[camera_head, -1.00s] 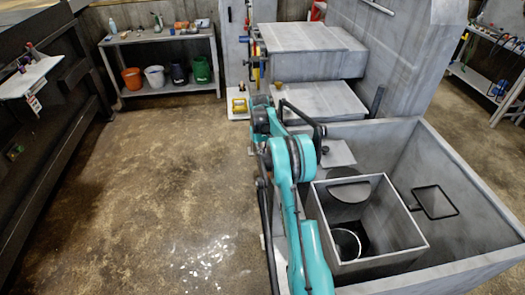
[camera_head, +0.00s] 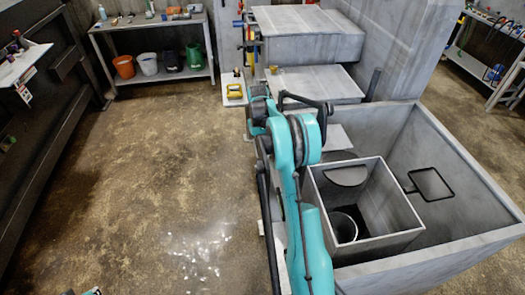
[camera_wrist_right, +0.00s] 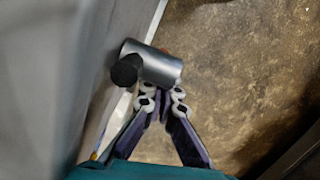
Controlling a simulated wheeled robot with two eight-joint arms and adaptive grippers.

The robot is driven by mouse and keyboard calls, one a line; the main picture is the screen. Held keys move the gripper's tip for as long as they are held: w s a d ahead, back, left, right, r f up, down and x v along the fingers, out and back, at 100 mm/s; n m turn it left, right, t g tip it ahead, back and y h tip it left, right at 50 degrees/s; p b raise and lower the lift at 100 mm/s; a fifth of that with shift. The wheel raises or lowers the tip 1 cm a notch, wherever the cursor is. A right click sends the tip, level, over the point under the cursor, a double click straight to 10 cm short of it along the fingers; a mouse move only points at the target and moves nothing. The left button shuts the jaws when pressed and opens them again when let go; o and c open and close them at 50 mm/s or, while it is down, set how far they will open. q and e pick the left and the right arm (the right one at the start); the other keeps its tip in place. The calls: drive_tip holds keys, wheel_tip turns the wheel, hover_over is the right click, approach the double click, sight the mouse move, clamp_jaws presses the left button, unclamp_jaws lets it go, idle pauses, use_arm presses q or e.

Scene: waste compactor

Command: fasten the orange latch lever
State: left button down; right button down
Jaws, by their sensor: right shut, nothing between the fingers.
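In the right wrist view, the fingertips of my right gripper (camera_wrist_right: 161,98) are together with nothing between them. Just beyond them is a grey metal cylinder (camera_wrist_right: 160,66) with a black round end (camera_wrist_right: 126,70), beside a grey panel. The tips look close to the cylinder; I cannot tell if they touch it. A tiny reddish-orange spot (camera_wrist_right: 164,50) shows behind the cylinder. I cannot make out the orange latch lever for certain in either view. In the head view my right arm reaches forward along the compactor's left side, and its gripper is hidden.
The grey open bin (camera_head: 470,185) of the compactor fills the right side, with a smaller square box (camera_head: 318,200) inside. A yellow object (camera_head: 234,92) stands beyond my arm. A shelf (camera_head: 150,22) with buckets is at the back. The floor (camera_head: 150,170) on the left is clear.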

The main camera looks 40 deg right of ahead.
drive_tip(key=shift+s, duration=0.1)
drive_tip(key=w+d+r+t+p, duration=0.1)
drive_tip(key=w+r+p, duration=0.2)
drive_tip(key=r, duration=0.3)
drive_tip(key=w+r+p, duration=0.3)
drive_tip(key=r+p, duration=0.1)
drive_tip(key=r, duration=0.2)
drive_tip(key=s+f+b, duration=0.2)
drive_tip(key=s+f, duration=0.2)
drive_tip(key=f, duration=0.7)
drive_tip(key=shift+s+a+f+h+b, duration=0.15)
drive_tip(key=shift+s+a+h+b, duration=0.15)
drive_tip(key=shift+s+b, duration=0.05)
drive_tip(key=shift+s, duration=0.1)
